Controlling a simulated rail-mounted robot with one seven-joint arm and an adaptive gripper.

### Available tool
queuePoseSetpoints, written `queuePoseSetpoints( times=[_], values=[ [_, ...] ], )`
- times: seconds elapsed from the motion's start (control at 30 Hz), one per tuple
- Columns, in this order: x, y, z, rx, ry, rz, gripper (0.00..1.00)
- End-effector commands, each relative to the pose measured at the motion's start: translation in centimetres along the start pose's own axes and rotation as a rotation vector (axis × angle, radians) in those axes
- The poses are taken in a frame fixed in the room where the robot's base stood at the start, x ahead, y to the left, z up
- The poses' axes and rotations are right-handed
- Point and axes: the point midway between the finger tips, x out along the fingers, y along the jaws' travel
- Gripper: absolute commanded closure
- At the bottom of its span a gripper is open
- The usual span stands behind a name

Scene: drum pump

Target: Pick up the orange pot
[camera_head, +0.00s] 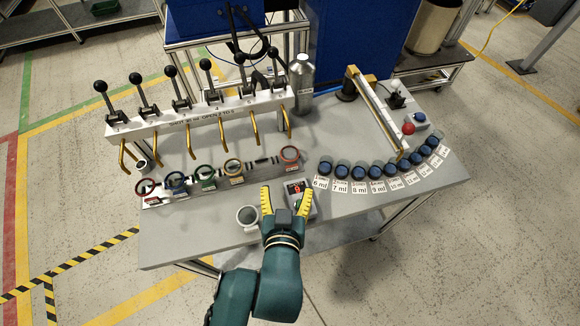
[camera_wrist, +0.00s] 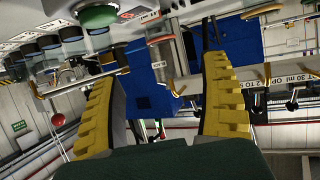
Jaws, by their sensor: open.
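Several pots with coloured rims stand in a row on a low rack in the head view. One has a yellow-orange rim (camera_head: 234,167); the one at the right end has a red-orange rim (camera_head: 290,154). I cannot tell for certain which is the orange pot. My gripper (camera_head: 286,197) is open and empty, near the table's front edge, in front and to the right of the yellow-orange pot and apart from both pots. Its spread yellow fingers also show in the wrist view (camera_wrist: 163,72), with no pot between them.
A grey cup (camera_head: 248,216) stands just left of my gripper. Behind the pots is a lever-and-spout rack (camera_head: 200,118). Several blue-topped vials (camera_head: 358,173) with labels curve to the right, near a metal bottle (camera_head: 301,80).

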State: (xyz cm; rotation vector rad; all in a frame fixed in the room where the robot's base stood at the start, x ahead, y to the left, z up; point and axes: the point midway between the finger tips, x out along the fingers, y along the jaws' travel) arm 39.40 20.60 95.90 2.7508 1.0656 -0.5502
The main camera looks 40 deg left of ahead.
Motion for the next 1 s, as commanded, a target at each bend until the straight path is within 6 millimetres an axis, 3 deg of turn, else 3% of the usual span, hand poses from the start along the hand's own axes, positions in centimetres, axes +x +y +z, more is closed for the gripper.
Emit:
queuePoseSetpoints(
  times=[0.33,0.57,0.8,1.0],
  values=[
    [8.2,0.1,-0.1,-0.001,0.002,0.001,0.22],
    [10.7,0.0,-0.4,0.0,0.004,0.002,0.22],
    [14.5,0.0,-0.8,0.0,0.001,0.002,0.22],
    [14.8,0.0,-1.0,0.001,0.001,0.003,0.22]
  ],
)
